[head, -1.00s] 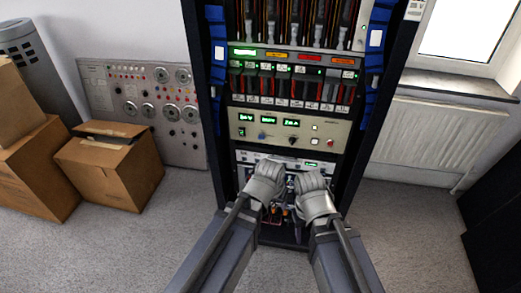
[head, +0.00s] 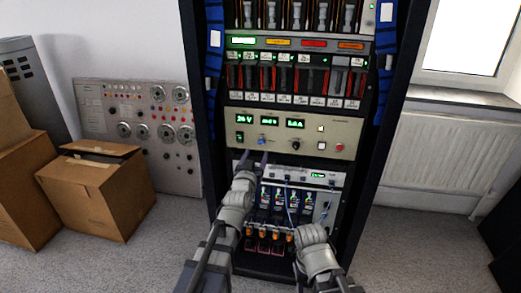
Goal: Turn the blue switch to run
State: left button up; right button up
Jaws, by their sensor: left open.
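The blue switch (head: 262,141) is a small blue knob on the left part of the beige panel (head: 334,131) with three green displays. It is too small to read its setting. My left gripper (head: 254,159) is open, with its two fingers pointing up at the panel just below the blue switch. It appears empty, and I cannot tell whether it touches the panel. My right gripper (head: 308,234) is lower right, in front of the rack's lower part. Its fingers are hidden or too small to make out.
A black knob (head: 295,145) and several small buttons share the panel. Below is a light unit (head: 285,171) with cables and dark modules. The black rack frame (head: 378,130) stands at the right. Cardboard boxes (head: 98,190) and a grey panel (head: 130,112) are at the left.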

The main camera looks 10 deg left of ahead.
aim_at(261, 143)
pick_arm(q)
jog(key=w, duration=0.8)
jog(key=shift+d, duration=0.2)
jog(key=shift+s, duration=0.1)
jog(key=shift+c, duration=0.2)
grip_shut()
